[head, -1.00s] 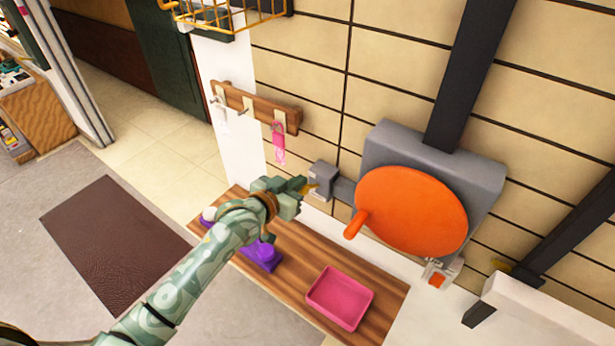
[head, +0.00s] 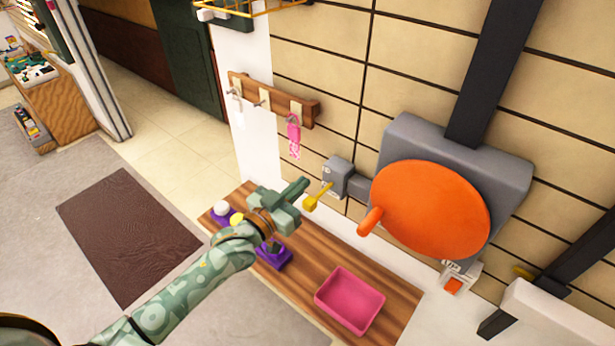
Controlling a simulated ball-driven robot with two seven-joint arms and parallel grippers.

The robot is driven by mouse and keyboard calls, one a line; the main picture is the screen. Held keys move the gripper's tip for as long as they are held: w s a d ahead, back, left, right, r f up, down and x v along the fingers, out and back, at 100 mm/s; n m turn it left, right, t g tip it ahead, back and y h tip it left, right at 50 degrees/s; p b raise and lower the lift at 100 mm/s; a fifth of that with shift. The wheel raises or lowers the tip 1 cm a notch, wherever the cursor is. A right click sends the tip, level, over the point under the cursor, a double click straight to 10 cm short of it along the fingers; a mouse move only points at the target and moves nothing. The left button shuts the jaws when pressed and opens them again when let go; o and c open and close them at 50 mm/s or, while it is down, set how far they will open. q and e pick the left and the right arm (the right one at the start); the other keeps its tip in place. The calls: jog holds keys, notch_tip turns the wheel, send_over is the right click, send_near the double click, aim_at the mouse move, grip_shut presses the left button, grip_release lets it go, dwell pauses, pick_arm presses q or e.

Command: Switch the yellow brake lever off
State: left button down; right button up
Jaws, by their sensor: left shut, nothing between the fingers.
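The yellow brake lever (head: 316,197) sticks out from a grey box (head: 337,175) on the wall, left of the large orange disc. Its yellow knob end points down and to the left, toward me. My left gripper (head: 304,184) is shut and empty. In the picture its fingertips lie just left of and above the lever, with a small gap between them. I cannot tell the depth between them. My right gripper is not in view.
An orange wheel (head: 430,205) with a handle (head: 369,220) is right of the lever. Below, a wooden shelf (head: 300,272) holds a pink tray (head: 350,299) and a purple stand (head: 273,256). A hook rack (head: 272,98) with a pink tag (head: 294,138) hangs above left.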

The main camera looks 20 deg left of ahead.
pick_arm(q)
jog(key=s+a+f+b, duration=0.1)
jog(key=s+a+f, duration=0.1)
jog(key=s, duration=0.4)
jog(key=shift+s+a+f, duration=0.25)
jog(key=shift+s+f, duration=0.05)
jog(key=shift+f, duration=0.05)
